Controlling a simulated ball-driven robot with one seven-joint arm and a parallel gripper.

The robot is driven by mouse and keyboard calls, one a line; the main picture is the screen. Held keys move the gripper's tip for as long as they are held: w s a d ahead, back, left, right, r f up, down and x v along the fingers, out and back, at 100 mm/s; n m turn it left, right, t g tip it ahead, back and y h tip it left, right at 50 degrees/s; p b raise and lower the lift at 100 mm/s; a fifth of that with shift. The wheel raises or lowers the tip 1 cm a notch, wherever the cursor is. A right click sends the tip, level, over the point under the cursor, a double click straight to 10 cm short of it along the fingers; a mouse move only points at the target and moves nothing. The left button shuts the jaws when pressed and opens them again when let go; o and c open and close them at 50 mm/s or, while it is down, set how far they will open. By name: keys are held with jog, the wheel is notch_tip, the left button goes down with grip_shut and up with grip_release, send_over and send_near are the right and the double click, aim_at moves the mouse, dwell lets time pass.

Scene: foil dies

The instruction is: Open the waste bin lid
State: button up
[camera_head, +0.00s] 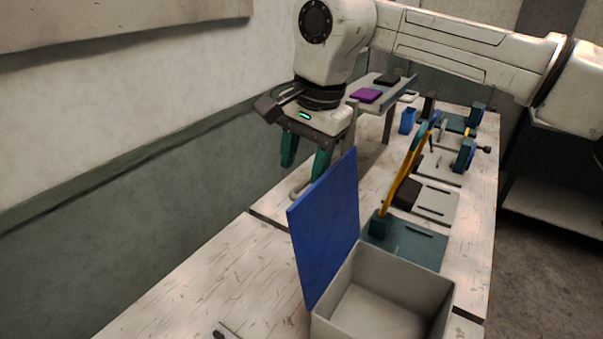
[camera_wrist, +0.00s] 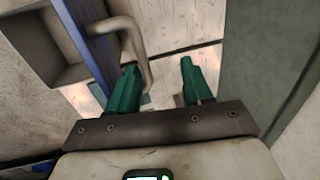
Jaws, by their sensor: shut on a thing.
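The waste bin (camera_head: 395,300) is an open-topped grey box at the front of the bench. Its blue lid (camera_head: 325,230) stands up steeply on the bin's left side, so the inside shows and looks empty. A pale bar handle (camera_head: 298,190) is on the lid's far-left face. In the wrist view the lid (camera_wrist: 88,45) is edge-on and the handle (camera_wrist: 135,45) curves down between my green fingers, close to the left one. My gripper (camera_head: 306,170) points down behind the lid, shut on the handle (camera_wrist: 160,80); the exact contact is partly hidden.
Behind the bin is a teal plate (camera_head: 408,243) with a yellow-orange lever (camera_head: 400,180). Grey plates and blue fixtures run along the bench (camera_head: 180,300). A raised shelf carries a purple block (camera_head: 366,95). A wall bounds the left side.

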notch_tip(320, 180, up, 8)
jog(key=d, duration=0.1)
jog(key=shift+s+d+b, duration=0.2)
jog(key=shift+s+b, duration=0.15)
jog(key=shift+b, duration=0.05)
